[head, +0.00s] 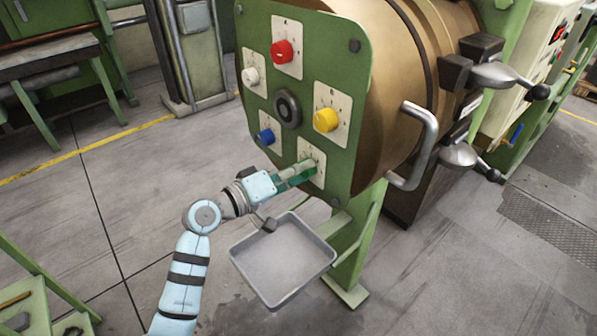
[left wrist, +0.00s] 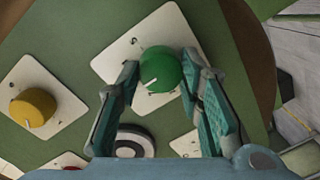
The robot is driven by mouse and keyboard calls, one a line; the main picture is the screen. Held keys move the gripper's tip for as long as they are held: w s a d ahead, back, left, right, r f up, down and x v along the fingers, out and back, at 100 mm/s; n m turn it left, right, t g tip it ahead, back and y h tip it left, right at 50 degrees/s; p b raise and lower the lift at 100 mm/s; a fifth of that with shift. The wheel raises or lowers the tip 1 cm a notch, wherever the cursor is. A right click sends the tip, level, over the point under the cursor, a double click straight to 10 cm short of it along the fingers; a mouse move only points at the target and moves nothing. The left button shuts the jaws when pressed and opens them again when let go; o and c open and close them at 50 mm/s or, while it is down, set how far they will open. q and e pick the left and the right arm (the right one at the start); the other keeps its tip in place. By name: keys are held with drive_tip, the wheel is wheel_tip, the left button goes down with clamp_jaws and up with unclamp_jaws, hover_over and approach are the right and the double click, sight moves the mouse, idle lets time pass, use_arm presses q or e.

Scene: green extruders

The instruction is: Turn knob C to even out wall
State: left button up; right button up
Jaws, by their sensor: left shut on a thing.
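The green knob (left wrist: 160,69) sits on a pale dial plate (left wrist: 113,62) on the green round-cornered panel (head: 345,60). A white pointer line on the knob points to the lower left in the left wrist view; the plate's letter is too small to read surely. My left gripper (head: 304,171) is shut on the green knob, with one finger (left wrist: 120,105) on each side of it. In the head view the fingers hide most of this knob. My right gripper is not in view.
Red (head: 283,51), white (head: 251,77), yellow (head: 326,119) and blue (head: 266,136) knobs surround a dark central ring (head: 288,108). An empty metal tray (head: 280,262) sits below my left gripper. A grey handle (head: 424,150) and levers (head: 505,76) stick out at the right.

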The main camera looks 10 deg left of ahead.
use_arm(q)
drive_tip(key=o, duration=1.2)
drive_tip(key=shift+c, duration=0.2)
drive_tip(key=v, duration=1.2)
